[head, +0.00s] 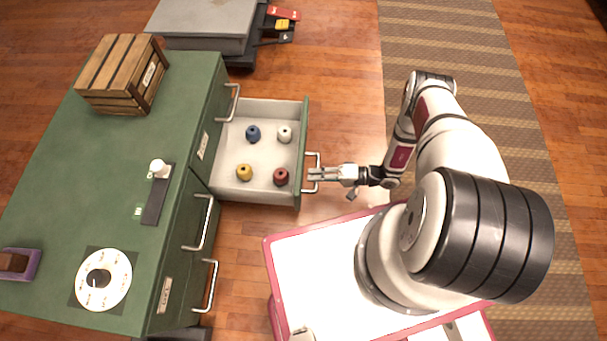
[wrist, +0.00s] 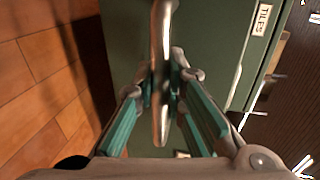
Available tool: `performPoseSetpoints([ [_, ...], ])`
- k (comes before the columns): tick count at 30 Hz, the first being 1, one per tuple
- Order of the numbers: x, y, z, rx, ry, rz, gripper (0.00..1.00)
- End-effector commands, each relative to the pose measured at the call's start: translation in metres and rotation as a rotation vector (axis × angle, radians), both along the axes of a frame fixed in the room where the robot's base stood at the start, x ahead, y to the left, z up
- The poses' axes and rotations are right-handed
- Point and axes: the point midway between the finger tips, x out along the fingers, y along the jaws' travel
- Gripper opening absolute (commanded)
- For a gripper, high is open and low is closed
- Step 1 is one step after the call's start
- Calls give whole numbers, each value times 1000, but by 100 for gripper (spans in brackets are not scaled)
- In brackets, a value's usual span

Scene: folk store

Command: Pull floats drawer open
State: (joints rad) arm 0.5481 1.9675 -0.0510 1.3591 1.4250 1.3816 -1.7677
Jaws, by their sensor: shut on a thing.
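A green cabinet (head: 100,160) has one drawer (head: 264,105) pulled well out towards my arm. Inside it stand a blue, a white, a yellow and a dark red float-like piece, apart from each other. My gripper (head: 314,174) is at the drawer's front, shut on its metal handle (head: 310,158). In the wrist view the handle (wrist: 162,60) runs between my two fingers (wrist: 163,85), with the green drawer front behind it. The open drawer's label is not readable in either view.
Other handles (head: 208,285) stick out from the cabinet's closed fronts. A label reading TILES (wrist: 262,19) shows in the wrist view. A wooden crate (head: 123,73) and a round white dial (head: 103,279) are on the cabinet top. A grey platform (head: 205,22) stands behind.

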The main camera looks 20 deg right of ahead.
Motion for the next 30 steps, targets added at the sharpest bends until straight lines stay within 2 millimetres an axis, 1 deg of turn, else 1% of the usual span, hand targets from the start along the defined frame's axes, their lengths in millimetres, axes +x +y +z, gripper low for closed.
performPoseSetpoints([
  [3, -2, -8, -1, -3, 0, 0, 0],
  [6, -3, -11, -1, -3, 0, -1, 0],
  [17, -3, -11, -1, -3, 0, -1, 0],
  [18, -3, -11, -1, -3, 0, -1, 20],
  [20, -3, -11, -1, -3, 0, -1, 32],
  [30, -4, -12, 0, -1, -1, -1, 32],
])
